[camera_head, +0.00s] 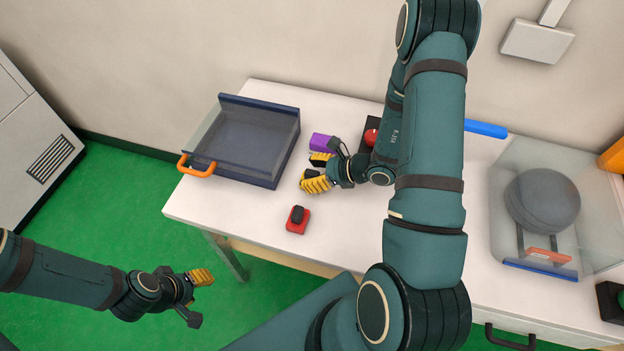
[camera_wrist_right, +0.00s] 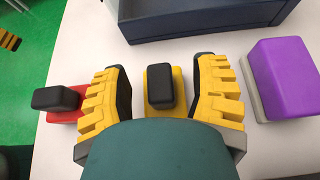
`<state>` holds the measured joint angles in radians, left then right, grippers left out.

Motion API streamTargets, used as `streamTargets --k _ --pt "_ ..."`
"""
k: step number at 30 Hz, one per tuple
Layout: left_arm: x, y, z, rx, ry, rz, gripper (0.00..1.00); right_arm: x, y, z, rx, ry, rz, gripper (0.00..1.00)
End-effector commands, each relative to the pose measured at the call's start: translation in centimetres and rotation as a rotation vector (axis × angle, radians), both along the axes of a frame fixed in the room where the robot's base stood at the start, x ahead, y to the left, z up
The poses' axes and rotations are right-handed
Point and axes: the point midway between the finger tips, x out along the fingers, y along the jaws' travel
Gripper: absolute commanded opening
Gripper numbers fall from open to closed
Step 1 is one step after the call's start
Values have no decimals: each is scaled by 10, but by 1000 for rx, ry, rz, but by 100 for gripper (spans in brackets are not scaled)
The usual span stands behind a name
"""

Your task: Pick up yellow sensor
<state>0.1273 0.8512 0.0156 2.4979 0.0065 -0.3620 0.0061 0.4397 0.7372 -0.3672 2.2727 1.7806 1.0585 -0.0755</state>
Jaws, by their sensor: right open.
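The yellow sensor (camera_wrist_right: 162,85) has a flat yellow base with a black block on top. In the right wrist view it lies between the two fingers of my right gripper (camera_wrist_right: 164,95), with a gap to each finger. My right gripper also shows in the head view (camera_head: 316,172), low over the table. It is open, and its fingers largely hide the sensor there. My left gripper (camera_head: 197,292) is off the table's near left side, above the green floor. Its fingers are too unclear to tell whether it is open.
On the white table (camera_head: 340,240), a red sensor (camera_head: 297,220) lies nearer the front edge. A purple block (camera_head: 322,142) lies behind my right gripper. A dark blue tray (camera_head: 243,142) with an orange handle is to the left. A clear case (camera_head: 550,225) stands right.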

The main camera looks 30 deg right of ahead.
Motion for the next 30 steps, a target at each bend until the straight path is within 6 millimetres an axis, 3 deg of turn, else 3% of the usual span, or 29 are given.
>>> streamTargets --k 1,5,22,30 --pt "0 0 0 0 0 0 46 0 0 0 0 0 0 44" --pt "0 0 0 0 0 0 46 0 0 0 0 0 0 0" --pt "0 0 1 0 -1 0 46 0 0 4 0 0 1 0" --pt "3 0 8 2 -6 4 46 1 0 40 0 -4 1 0"
